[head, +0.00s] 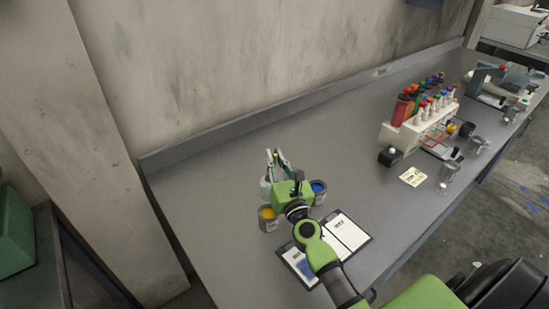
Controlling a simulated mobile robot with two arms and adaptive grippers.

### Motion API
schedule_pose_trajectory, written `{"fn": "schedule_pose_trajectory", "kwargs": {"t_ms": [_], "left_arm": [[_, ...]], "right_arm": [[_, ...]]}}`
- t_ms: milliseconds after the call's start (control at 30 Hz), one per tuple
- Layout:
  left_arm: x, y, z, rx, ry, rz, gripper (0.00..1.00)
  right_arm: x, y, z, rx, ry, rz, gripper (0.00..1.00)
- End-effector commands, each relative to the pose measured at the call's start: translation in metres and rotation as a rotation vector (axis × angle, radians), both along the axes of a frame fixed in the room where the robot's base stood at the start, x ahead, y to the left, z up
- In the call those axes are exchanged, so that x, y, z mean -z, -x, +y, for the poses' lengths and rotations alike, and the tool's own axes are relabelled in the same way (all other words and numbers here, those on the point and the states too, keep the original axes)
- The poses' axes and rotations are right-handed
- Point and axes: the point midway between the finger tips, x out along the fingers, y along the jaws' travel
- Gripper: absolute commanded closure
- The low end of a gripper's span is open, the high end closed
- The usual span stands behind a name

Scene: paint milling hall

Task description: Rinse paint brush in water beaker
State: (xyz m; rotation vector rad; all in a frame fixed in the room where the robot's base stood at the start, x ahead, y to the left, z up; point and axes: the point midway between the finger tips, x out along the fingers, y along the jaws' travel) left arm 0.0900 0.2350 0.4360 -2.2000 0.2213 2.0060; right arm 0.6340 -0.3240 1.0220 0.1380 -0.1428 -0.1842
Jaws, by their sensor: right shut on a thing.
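My right gripper (289,190) reaches in from the lower right over the grey bench. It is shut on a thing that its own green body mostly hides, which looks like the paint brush. Thin upright handles, pale and dark teal (282,160), show just beyond it. A clear glass vessel that looks like the water beaker (265,187) stands close behind and left of the gripper, partly hidden. I cannot tell whether the brush tip is inside it. My left gripper is out of view.
A yellow paint can (267,214) and a blue paint can (319,187) flank the gripper. A clipboard (347,233) lies under my arm. A rack of tubes (412,134), a note card (413,176) and small glassware (450,170) stand to the right. The bench's left end is clear.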

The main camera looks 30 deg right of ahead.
Motion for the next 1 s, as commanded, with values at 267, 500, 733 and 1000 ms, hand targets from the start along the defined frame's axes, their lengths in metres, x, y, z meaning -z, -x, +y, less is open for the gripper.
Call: {"fn": "schedule_pose_trajectory", "kwargs": {"t_ms": [267, 500, 733, 1000], "left_arm": [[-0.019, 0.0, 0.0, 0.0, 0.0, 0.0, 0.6], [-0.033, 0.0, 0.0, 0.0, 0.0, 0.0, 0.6], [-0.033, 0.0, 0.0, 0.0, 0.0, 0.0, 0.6], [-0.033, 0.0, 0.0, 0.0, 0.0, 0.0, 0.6]], "right_arm": [[-0.021, 0.0, 0.0, 0.0, 0.0, -0.001, 1.0], [-0.034, 0.0, 0.0, 0.0, 0.001, -0.001, 1.0], [-0.034, 0.0, 0.0, 0.0, 0.001, -0.001, 1.0], [-0.034, 0.0, 0.0, 0.0, 0.0, -0.001, 1.0]]}}
